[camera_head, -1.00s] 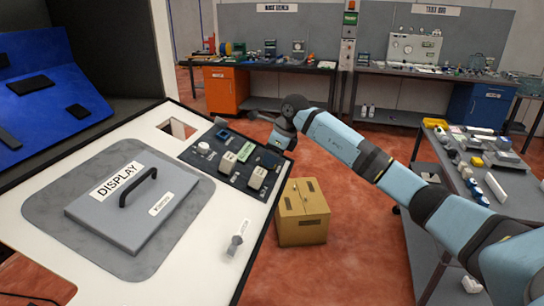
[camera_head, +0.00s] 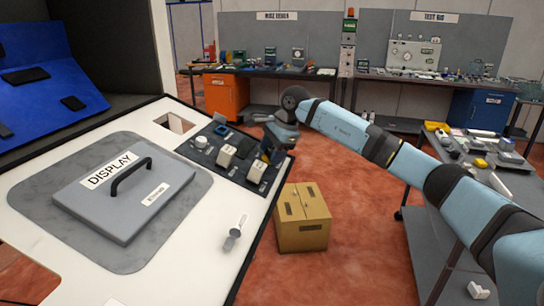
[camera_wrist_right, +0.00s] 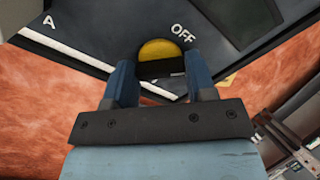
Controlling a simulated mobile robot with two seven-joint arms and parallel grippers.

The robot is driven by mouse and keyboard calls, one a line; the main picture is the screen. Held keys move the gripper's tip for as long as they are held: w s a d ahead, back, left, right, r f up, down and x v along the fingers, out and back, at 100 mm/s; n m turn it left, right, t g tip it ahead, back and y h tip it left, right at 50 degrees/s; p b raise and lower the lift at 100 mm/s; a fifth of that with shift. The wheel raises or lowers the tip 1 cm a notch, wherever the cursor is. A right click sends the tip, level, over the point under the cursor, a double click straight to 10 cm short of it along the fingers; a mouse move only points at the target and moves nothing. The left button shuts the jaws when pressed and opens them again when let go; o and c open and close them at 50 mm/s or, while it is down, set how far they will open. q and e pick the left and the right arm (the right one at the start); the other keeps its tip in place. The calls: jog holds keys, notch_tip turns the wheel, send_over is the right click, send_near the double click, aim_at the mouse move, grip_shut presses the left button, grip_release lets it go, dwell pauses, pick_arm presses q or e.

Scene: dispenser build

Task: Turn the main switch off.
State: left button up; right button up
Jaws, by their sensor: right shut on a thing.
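The main switch shows in the right wrist view as a round yellow knob (camera_wrist_right: 160,48) with a dark lower part, beside a white OFF label (camera_wrist_right: 183,33) on a dark panel. A letter A shows farther left on that panel. My right gripper (camera_wrist_right: 160,72) has one blue-grey finger on each side of the knob and is shut on it. In the head view my right gripper (camera_head: 268,150) reaches down at the right end of the dark control panel (camera_head: 236,171), and hides the switch there. My left gripper is not in view.
Two beige blocks (camera_head: 227,156) and a white round knob (camera_head: 201,142) sit on the panel left of my gripper. A grey DISPLAY cover (camera_head: 125,200) with a black handle lies on the white tabletop. A cardboard box (camera_head: 302,220) stands on the floor.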

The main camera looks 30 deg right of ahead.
jog(key=n+b, duration=0.1)
jog(key=n, duration=0.2)
jog(key=shift+f+n, duration=0.1)
jog(key=shift+n, duration=0.3)
jog(key=shift+n+b, duration=0.5)
jog(key=shift+n, duration=0.6)
jog(key=shift+s+n+b, duration=0.1)
jog(key=shift+n+b, duration=0.2)
jog(key=shift+n, duration=0.9)
jog(key=o, duration=0.9)
jog(key=shift+o, duration=0.2)
jog(key=v, duration=1.4)
jog(key=shift+b, duration=0.3)
